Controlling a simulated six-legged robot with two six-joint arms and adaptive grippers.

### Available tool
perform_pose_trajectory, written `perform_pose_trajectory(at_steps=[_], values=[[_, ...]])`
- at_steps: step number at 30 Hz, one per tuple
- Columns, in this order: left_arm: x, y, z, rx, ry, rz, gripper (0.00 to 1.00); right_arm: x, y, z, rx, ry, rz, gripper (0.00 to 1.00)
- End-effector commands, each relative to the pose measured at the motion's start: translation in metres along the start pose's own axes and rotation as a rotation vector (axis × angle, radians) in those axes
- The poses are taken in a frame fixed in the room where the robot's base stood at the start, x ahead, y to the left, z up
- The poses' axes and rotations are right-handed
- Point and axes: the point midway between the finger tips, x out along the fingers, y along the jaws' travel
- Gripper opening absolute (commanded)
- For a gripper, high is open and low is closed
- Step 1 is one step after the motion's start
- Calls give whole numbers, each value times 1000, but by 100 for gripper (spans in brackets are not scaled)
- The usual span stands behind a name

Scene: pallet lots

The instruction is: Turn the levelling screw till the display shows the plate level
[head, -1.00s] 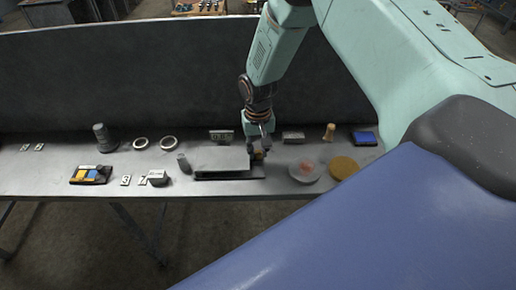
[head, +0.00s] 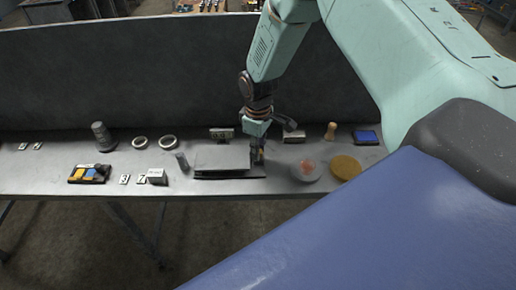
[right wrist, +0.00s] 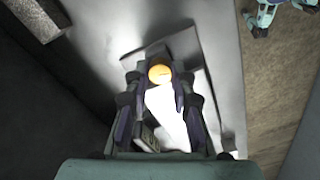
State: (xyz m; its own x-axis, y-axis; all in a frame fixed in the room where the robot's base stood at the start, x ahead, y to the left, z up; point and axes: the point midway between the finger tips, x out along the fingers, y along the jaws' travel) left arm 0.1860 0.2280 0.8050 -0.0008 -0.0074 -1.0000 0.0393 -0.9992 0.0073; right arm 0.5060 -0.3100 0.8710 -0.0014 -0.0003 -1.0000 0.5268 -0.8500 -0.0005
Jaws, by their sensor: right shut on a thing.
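The grey plate (head: 222,158) lies on a dark base (head: 228,178) near the bench's front edge. The levelling screw's orange knob (right wrist: 160,74) shows between the fingertips in the right wrist view. My right gripper (head: 258,156) is shut on the knob at the plate's right end; its fingers hide most of it in the head view. The plate shows as a bright strip (right wrist: 168,115) in the right wrist view. A small display (head: 221,134) stands behind the plate; its reading is too small to make out. My left gripper is not in view.
A grey disc with a reddish top (head: 306,170) and a yellow disc (head: 345,167) lie right of the plate. A dark cylinder (head: 181,162) is close on its left. Two rings (head: 168,142) and a blue-topped box (head: 366,137) lie farther back. A dark panel (head: 120,80) rises behind.

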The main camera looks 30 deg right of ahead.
Motion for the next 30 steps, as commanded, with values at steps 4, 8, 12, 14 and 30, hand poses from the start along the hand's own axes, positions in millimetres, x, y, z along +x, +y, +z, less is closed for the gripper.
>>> perform_pose_trajectory(at_steps=[4, 8, 12, 14, 30], values=[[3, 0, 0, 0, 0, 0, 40, -1, 1, -1, -102, 3, 2, 0], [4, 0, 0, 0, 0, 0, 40, -1, 1, -1, -172, 3, 2, 0], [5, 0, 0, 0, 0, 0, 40, -2, 1, -1, -224, 3, 3, 0], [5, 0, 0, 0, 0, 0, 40, -2, 1, -1, -240, 3, 3, 0], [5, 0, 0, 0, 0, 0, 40, -2, 2, -1, -271, 3, 4, 0]])
